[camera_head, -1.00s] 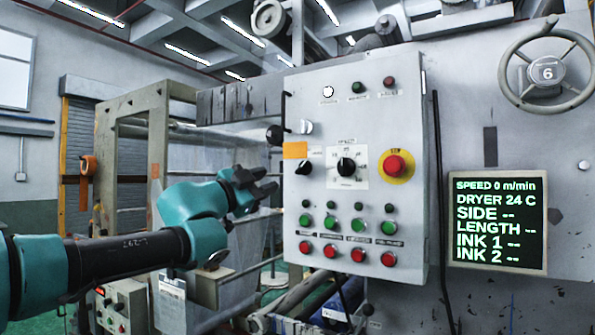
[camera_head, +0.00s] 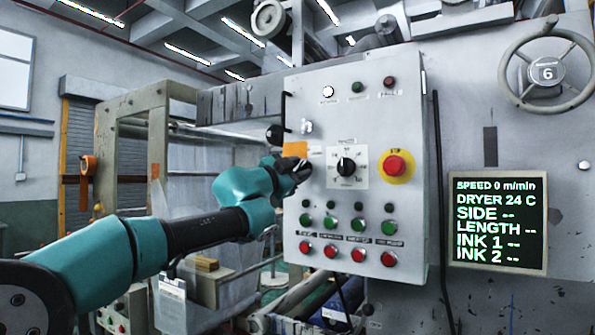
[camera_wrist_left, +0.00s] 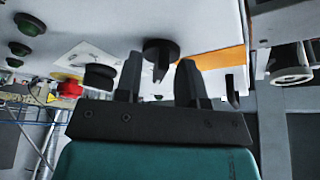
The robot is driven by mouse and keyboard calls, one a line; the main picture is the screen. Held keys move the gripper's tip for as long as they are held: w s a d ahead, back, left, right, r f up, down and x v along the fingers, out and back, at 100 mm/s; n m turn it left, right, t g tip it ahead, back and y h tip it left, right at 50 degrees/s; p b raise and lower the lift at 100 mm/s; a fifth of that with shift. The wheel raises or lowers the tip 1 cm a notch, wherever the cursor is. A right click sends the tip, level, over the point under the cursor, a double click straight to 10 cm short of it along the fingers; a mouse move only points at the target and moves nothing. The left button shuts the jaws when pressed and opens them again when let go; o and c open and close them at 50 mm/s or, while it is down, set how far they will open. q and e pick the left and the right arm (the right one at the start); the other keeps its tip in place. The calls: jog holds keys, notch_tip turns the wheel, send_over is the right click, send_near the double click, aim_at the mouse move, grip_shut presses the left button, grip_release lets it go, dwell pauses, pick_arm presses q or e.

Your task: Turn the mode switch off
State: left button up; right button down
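The control panel (camera_head: 400,115) faces me in the head view. My left gripper (camera_head: 296,168) is at its left side, just below the orange label (camera_head: 295,149), and covers the black rotary switch there. In the left wrist view that switch (camera_wrist_left: 160,48) is a round black knob with a ridge. It sits between the two open fingers of my left gripper (camera_wrist_left: 160,66), one fingertip on each side. I see gaps beside the ridge, and contact is not visible. Its label is unreadable. My right gripper is in neither view.
Right of the switch are a dial knob (camera_head: 346,166) and a red stop button (camera_head: 395,166) on yellow. A small light knob (camera_head: 307,128) sits above, with green buttons (camera_head: 330,223) and red buttons (camera_head: 331,252) below. A display (camera_head: 498,222) hangs at right.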

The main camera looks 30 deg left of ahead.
pick_arm(q)
jog(key=shift+s, duration=0.1)
grip_shut()
